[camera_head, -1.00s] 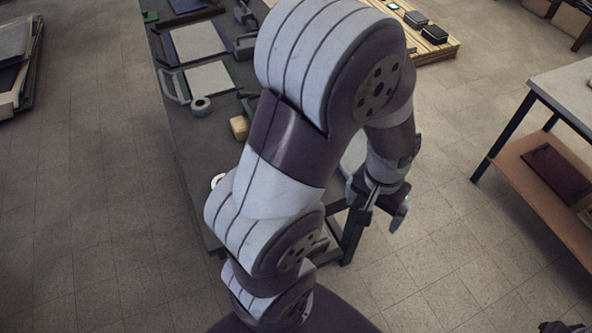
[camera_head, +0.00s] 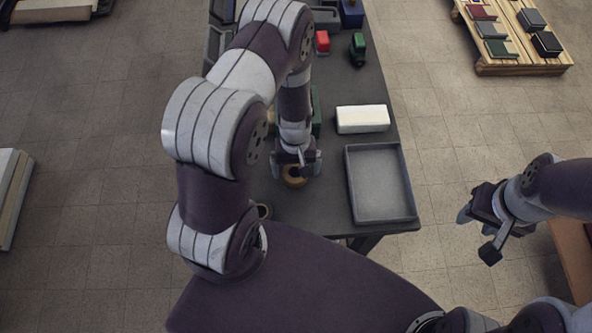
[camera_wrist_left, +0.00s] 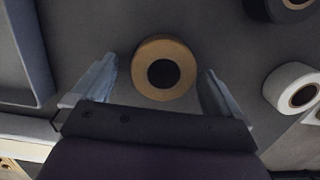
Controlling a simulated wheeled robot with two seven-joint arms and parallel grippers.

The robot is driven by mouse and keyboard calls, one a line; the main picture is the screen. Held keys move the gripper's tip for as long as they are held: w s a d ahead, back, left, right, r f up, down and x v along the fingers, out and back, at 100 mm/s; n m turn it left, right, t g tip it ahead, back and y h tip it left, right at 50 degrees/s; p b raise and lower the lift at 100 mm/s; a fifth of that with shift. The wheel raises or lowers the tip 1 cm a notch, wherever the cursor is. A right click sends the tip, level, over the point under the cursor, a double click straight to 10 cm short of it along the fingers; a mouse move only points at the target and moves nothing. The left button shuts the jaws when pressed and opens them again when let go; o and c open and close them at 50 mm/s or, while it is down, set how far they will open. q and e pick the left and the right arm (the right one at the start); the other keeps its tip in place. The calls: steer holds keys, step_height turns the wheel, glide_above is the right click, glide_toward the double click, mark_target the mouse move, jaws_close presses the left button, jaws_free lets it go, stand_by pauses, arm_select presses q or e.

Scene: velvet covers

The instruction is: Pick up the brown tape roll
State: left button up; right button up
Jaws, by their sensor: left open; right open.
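The brown tape roll (camera_head: 292,181) lies on the dark grey table (camera_head: 315,213) in the head view, just below my left gripper. In the left wrist view the brown tape roll (camera_wrist_left: 179,52) lies flat, its dark hole facing up, between and slightly beyond the fingertips. My left gripper (camera_head: 298,166) is open and points down; its fingers also show in the left wrist view (camera_wrist_left: 158,85), one on each side of the roll. I cannot tell whether they touch it. My right gripper (camera_head: 474,226) is open and empty, off the table's right side.
A grey tray (camera_head: 382,211) and a white block (camera_head: 362,119) stand right of the roll. In the left wrist view a white roll (camera_wrist_left: 293,88) and a black roll (camera_wrist_left: 282,8) lie to the right. Red (camera_head: 322,40) and green (camera_head: 358,49) items sit farther back.

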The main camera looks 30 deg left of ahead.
arm_select(q)
steer(key=shift+s+d+r, duration=0.1)
steer(key=shift+s+r, duration=0.15)
steer(key=shift+s, duration=0.45)
steer(key=shift+w+f, duration=0.25)
steer(key=shift+w, duration=0.25)
steer(key=c, duration=1.1)
steer(key=shift+s+r, duration=0.15)
steer(key=shift+r, duration=0.1)
